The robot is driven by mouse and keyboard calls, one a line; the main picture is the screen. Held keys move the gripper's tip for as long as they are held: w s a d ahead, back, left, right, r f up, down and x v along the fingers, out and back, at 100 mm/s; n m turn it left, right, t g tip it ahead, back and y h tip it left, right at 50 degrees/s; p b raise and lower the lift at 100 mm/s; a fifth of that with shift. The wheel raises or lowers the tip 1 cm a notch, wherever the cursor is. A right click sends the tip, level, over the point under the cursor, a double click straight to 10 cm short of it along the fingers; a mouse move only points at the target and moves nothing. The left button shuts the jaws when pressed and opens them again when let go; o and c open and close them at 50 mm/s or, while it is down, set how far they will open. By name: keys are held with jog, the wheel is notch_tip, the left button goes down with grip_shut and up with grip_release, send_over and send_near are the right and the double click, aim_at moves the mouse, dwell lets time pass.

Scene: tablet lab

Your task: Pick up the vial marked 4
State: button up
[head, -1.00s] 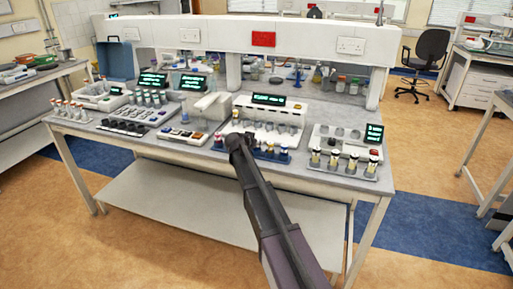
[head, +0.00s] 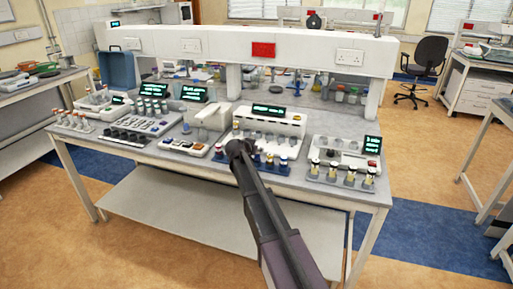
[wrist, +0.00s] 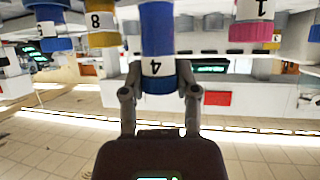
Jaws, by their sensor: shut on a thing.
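My gripper (wrist: 160,82) is shut on the vial marked 4 (wrist: 156,30), which has a blue cap and a white label. One finger stands on each side of the cap. The wrist view is upside down, and the vial's lower end is out of frame. A yellow-capped vial marked 8 (wrist: 101,20) and a pink-capped vial marked 1 (wrist: 252,12) hang in view on either side, apart from the fingers. In the head view my gripper (head: 237,149) is over the front of the bench and hides the held vial. I cannot tell whether the vial is clear of its rack.
A white device with a dark display (head: 268,110) stands behind. The bench's front edge (head: 330,197) runs below.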

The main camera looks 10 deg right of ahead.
jog(key=s+r+p, duration=0.1)
jog(key=s, duration=1.3)
jog(key=shift+s+a+r, duration=0.15)
jog(key=shift+s+a, duration=0.1)
